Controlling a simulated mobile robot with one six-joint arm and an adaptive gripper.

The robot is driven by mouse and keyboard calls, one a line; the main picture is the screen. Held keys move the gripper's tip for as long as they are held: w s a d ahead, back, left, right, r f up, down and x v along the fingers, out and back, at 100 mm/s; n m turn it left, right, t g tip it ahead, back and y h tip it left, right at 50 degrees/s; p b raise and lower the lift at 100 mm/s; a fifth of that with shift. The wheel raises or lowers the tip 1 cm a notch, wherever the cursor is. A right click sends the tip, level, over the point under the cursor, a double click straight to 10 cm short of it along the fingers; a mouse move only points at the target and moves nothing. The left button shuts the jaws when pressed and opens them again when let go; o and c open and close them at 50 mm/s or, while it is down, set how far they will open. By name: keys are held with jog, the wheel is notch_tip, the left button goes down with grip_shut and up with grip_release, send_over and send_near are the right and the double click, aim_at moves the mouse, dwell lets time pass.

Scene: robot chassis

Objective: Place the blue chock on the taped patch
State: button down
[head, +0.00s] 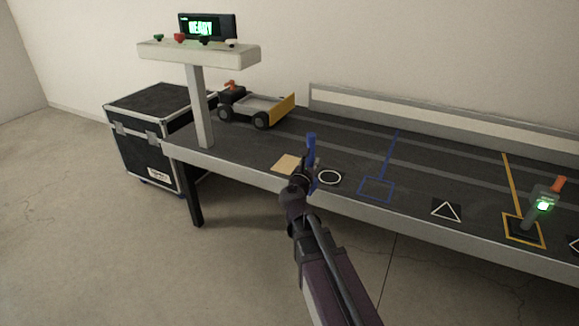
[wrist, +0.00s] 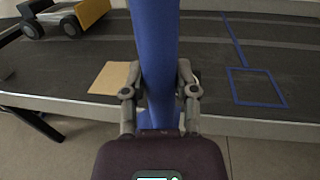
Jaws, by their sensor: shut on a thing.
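The blue chock (head: 312,148) is held upright in my gripper (head: 306,178), above the front part of the dark table. In the wrist view the chock (wrist: 154,50) stands between the two fingers of my gripper (wrist: 160,95), which are shut on it; its top runs out of the picture. A plain tan patch (head: 285,163) lies just left of the gripper; it also shows in the wrist view (wrist: 112,78). A blue tape outline (head: 377,189) is to the right, and a yellow-taped dark square (head: 515,233) is further right. I cannot tell which marking is the taped patch.
A small toy truck (head: 256,107) stands at the table's back left. A post with a shelf (head: 200,53) rises at the left end. A white circle marking (head: 329,177) lies beside my gripper.

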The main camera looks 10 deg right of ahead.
jog(key=shift+n+y, duration=0.3)
jog(key=shift+y, duration=0.1)
jog(key=w, duration=0.5)
jog(key=shift+w+a+r, duration=0.1)
jog(key=shift+w, duration=0.3)
jog(key=w+a+f+b, duration=0.1)
jog(key=w, duration=1.5)
jog(key=shift+f, duration=0.25)
jog(key=shift+f, duration=0.1)
jog(key=shift+f+b, duration=1.7)
jog(key=shift+b, duration=0.2)
jog(key=shift+f, duration=0.15)
jog(key=shift+c, duration=2)
grip_release()
